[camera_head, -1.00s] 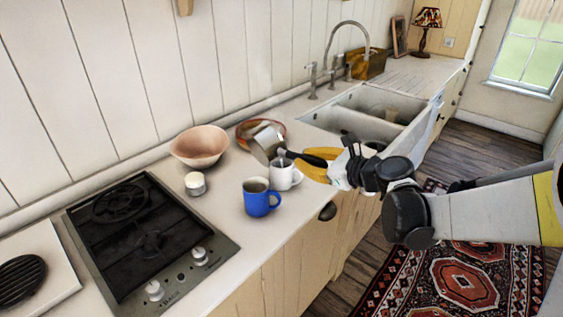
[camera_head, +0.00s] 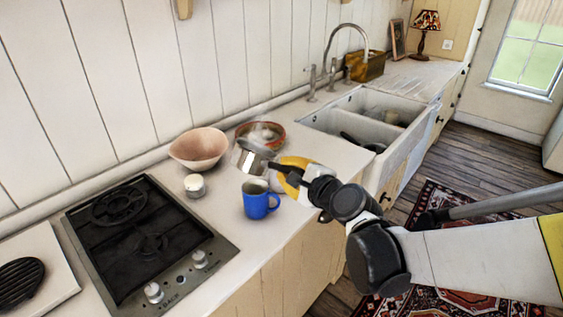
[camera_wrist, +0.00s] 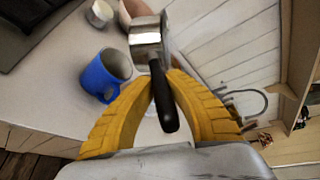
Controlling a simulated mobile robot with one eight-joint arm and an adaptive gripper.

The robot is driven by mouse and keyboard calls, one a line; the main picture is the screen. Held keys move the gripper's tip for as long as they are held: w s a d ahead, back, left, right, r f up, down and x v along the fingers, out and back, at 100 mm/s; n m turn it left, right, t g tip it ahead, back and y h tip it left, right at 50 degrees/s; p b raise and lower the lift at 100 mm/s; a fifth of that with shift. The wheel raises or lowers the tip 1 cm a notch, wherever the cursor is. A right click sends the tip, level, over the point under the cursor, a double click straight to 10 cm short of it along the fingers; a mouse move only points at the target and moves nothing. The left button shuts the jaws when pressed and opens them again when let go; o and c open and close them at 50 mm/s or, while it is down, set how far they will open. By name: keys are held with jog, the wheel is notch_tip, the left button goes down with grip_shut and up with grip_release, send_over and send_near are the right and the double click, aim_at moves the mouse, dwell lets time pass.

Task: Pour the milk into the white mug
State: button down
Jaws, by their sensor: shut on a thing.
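My gripper (camera_head: 286,170) is shut on the black handle of a small metal pot (camera_head: 250,160). In the wrist view the yellow fingers (camera_wrist: 163,80) close on the handle from both sides, and the pot (camera_wrist: 147,38) is beyond them. The pot is held above the counter, close to upright, with faint steam near it. I cannot make out milk inside. The white mug is mostly or wholly hidden behind my gripper in the head view; I cannot pick it out clearly in the wrist view either. A blue mug (camera_head: 260,201) stands just in front of the pot, also at left in the wrist view (camera_wrist: 105,76).
A pink bowl (camera_head: 198,148) and a small white jar (camera_head: 195,186) stand left of the pot. A brown dish (camera_head: 270,133) is behind it. The stove (camera_head: 148,240) is at left, the sink (camera_head: 395,120) at back right. Free counter lies between stove and blue mug.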

jog(key=s+a+n+t+h+b, duration=0.1)
jog(key=s+a+n+t+b, duration=0.1)
jog(key=s+a+n, duration=0.2)
jog(key=shift+a+f+n, duration=0.15)
jog(key=shift+a+n, duration=0.15)
jog(key=shift+a, duration=0.1)
jog(key=shift+s+a, duration=0.1)
jog(key=shift+s, duration=0.05)
